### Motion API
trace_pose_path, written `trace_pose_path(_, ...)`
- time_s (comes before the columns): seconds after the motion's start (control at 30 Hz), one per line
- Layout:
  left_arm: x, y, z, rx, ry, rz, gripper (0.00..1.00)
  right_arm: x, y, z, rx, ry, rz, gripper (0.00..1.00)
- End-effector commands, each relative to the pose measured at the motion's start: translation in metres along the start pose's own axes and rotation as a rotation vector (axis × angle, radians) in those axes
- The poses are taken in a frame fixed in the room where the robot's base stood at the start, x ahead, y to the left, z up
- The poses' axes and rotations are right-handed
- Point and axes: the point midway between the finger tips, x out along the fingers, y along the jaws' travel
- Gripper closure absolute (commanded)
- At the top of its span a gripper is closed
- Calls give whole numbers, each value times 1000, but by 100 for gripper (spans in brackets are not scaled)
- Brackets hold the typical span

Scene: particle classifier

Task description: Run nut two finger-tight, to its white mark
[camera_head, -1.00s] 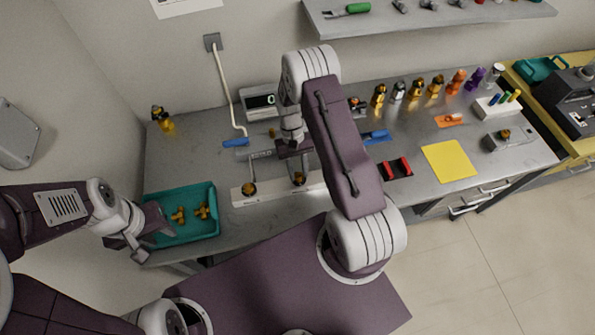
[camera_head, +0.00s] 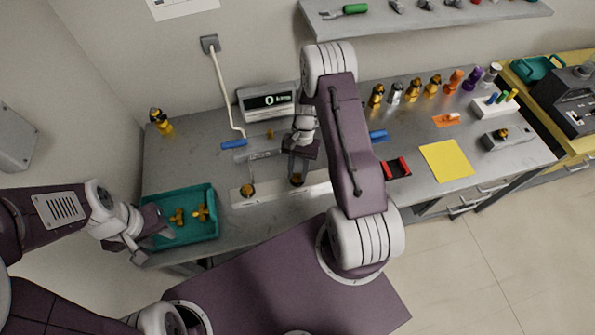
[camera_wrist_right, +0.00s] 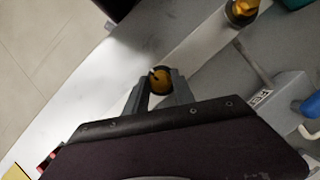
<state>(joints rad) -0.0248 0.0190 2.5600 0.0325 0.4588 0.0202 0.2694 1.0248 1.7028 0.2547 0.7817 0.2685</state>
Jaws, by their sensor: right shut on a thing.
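A white strip (camera_head: 270,193) lies along the front of the bench and carries two brass fittings. The left fitting (camera_head: 248,190) stands free; it also shows at the top of the right wrist view (camera_wrist_right: 241,10). My right gripper (camera_head: 297,174) is lowered over the other brass fitting, probably nut two (camera_head: 296,181). In the right wrist view the fingers (camera_wrist_right: 161,92) are shut on this round brass piece (camera_wrist_right: 161,78). The white mark cannot be made out. My left gripper (camera_head: 140,252) hangs by the teal tray's left front corner; its finger gap is unclear.
The teal tray (camera_head: 182,240) holds brass fittings. A digital display (camera_head: 268,101) reads 0 at the back. Blue-handled tools, a red and black holder (camera_head: 396,168) and a yellow sheet (camera_head: 446,160) lie around. Several coloured fittings stand along the back right.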

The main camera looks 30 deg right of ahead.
Motion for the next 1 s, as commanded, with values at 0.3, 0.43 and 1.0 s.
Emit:
trace_pose_path(0.3, 0, 0, 0, 0, 0, 0, 64, -1, 0, 0, 8, -1, -4, 100)
trace_pose_path(0.43, 0, 0, 0, 0, 0, 0, 64, -1, 0, 0, 7, -1, -4, 100)
trace_pose_path(1.0, 7, 0, 1, 0, 0, 0, 64, -22, -1, -2, 7, 5, -6, 48)
